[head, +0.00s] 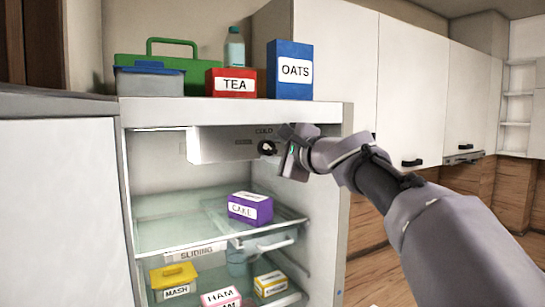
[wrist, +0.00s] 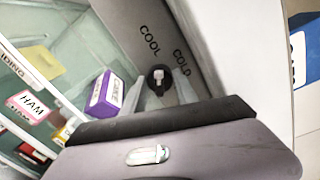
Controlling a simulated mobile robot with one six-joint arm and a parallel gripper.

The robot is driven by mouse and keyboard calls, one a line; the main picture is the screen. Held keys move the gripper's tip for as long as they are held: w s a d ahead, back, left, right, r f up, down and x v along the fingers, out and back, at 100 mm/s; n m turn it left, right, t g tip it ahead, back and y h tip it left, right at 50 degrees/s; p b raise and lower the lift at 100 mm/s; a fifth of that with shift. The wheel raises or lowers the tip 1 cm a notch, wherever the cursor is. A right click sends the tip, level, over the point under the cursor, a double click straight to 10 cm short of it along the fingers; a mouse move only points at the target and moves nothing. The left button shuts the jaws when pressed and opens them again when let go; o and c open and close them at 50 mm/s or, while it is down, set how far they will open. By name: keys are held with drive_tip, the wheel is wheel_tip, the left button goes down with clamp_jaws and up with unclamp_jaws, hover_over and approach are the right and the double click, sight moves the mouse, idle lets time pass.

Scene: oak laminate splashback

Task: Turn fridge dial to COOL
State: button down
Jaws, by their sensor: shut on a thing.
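The fridge dial (head: 267,148) is a small round black knob on the pale control box under the fridge's top. In the wrist view the dial (wrist: 158,78) has a light piece at its middle. The printed words COOL (wrist: 150,40) and COLD (wrist: 182,62) stand beside it. My gripper (head: 282,146) reaches in from the right and is at the dial. In the wrist view, pale finger shapes of my gripper (wrist: 160,90) lie on both sides of the dial, shut on it. I cannot tell which word the dial points to.
A purple CAKE box (head: 249,208) sits on the glass shelf below. Lower down are a yellow-lidded MASH tub (head: 174,280) and a HAM box (head: 221,298). On top of the fridge stand a TEA box (head: 232,83) and an OATS box (head: 290,69). The fridge's right wall is close to my arm.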

drive_tip(key=shift+n+b, duration=0.4)
drive_tip(key=shift+n, duration=0.4)
drive_tip(key=c, duration=0.9)
unclamp_jaws()
drive_tip(key=shift+c, duration=0.2)
drive_tip(key=shift+s, duration=0.1)
drive_tip(key=b+v, duration=0.4)
drive_tip(key=v, duration=1.3)
